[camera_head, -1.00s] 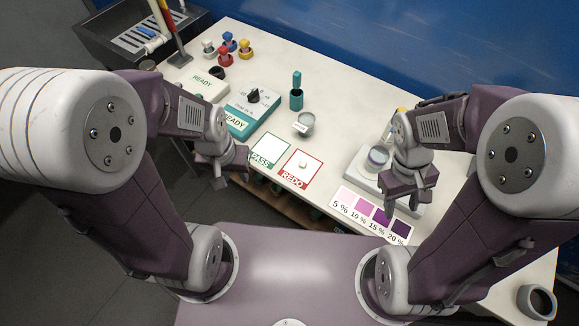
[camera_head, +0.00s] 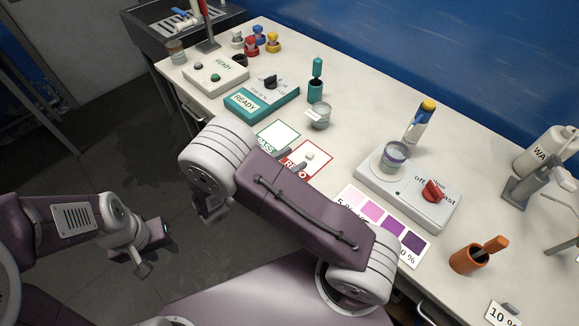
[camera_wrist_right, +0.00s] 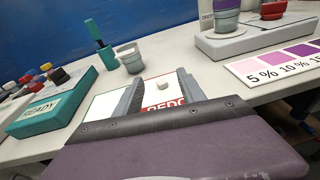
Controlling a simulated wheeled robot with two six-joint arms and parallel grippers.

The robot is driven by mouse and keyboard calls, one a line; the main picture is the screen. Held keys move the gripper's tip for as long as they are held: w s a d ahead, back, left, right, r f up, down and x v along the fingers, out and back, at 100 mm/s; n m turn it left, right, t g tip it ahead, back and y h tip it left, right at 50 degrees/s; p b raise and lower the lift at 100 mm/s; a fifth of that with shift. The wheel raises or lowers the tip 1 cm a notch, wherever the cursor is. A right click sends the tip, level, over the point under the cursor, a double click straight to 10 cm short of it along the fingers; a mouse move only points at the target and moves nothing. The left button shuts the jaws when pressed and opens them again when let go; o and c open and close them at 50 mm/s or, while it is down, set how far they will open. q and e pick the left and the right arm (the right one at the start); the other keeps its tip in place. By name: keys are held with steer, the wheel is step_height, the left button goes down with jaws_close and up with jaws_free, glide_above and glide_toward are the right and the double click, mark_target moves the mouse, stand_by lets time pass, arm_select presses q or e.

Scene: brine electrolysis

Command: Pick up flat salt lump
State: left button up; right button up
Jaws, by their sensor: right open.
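A small pale salt lump (camera_head: 310,156) lies on the white field of the red-edged REDO card (camera_head: 320,168). In the right wrist view the lump (camera_wrist_right: 162,86) shows just beyond and between the two grey fingers of my right gripper (camera_wrist_right: 161,78). These fingers are apart, with nothing held between them. In the head view my right arm hides most of this gripper and part of the cards. My left gripper (camera_head: 152,246) is off the table over the floor at the left; its opening is unclear.
The green-edged PASS card (camera_head: 279,134) lies left of the REDO card. A small cup (camera_head: 320,116) stands behind. A teal READY device (camera_head: 262,97) is at the left. A stirrer plate (camera_head: 440,212) with a beaker and the pink-to-purple colour chart (camera_head: 413,248) are at the right.

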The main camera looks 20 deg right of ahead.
mark_target(308, 155)
steer(key=f, duration=0.2)
steer(key=d+f+n+t, duration=0.1)
steer(key=shift+w+f, duration=0.3)
steer(key=x, duration=0.6)
steer(key=shift+f, duration=0.15)
steer(key=shift+c, duration=0.6)
jaws_close()
